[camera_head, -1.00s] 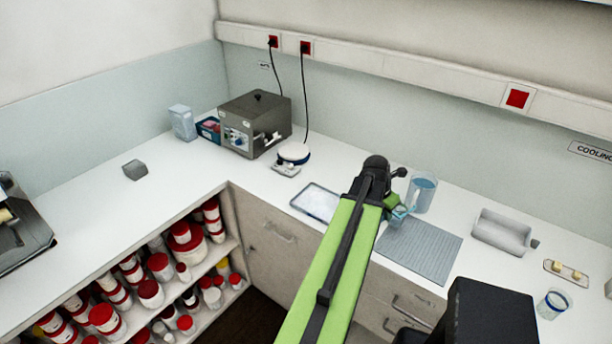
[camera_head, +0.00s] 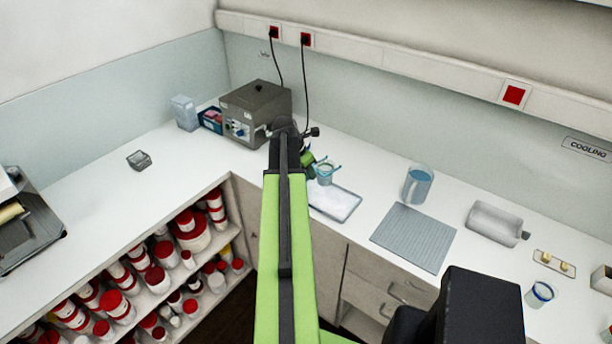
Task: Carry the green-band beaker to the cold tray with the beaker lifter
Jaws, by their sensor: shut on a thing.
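My gripper (camera_head: 309,163) is at the end of my green arm, shut on what appears to be the beaker lifter (camera_head: 335,168), which shows as a thin pale-blue shape. A small clear beaker (camera_head: 325,175) hangs at it; its band colour is too small to make out. The beaker appears over the back left part of a shallow tray (camera_head: 354,207) with a whitish, frosty surface, which I take for the cold tray. I cannot tell the gap between beaker and tray. My wrist hides part of the gripper and lifter.
A grey box appliance (camera_head: 255,110) stands behind my wrist. A blue-filled jug (camera_head: 417,186) and a ribbed grey mat (camera_head: 413,237) lie right of the tray. The left counter is mostly clear.

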